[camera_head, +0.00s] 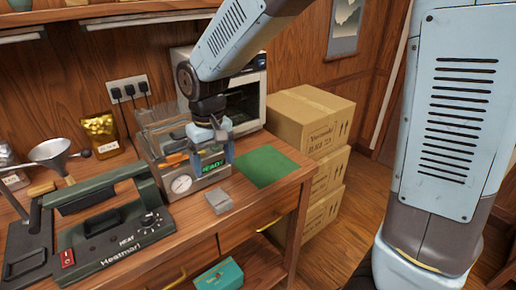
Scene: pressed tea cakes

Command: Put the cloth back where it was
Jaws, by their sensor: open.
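A small grey folded piece (220,202), which looks like the cloth, lies near the front edge of the wooden bench (258,212). A flat green mat (264,166) lies to its right and further back; it could also be fabric. My gripper (213,158) points down in front of the clear-walled machine (160,140) with a gauge and a green lit display. It is open, and I see no cloth between its fingers. The gripper is behind and above the grey piece, apart from it. The fingertips are hard to make out against the machine.
A dark green heat sealer (115,232) and a metal funnel (52,153) stand at left. A gold pouch (101,135) is by the wall. A microwave-like oven (246,100) stands behind my arm. Stacked cartons (305,118) stand right of the bench. A teal box (219,275) sits below.

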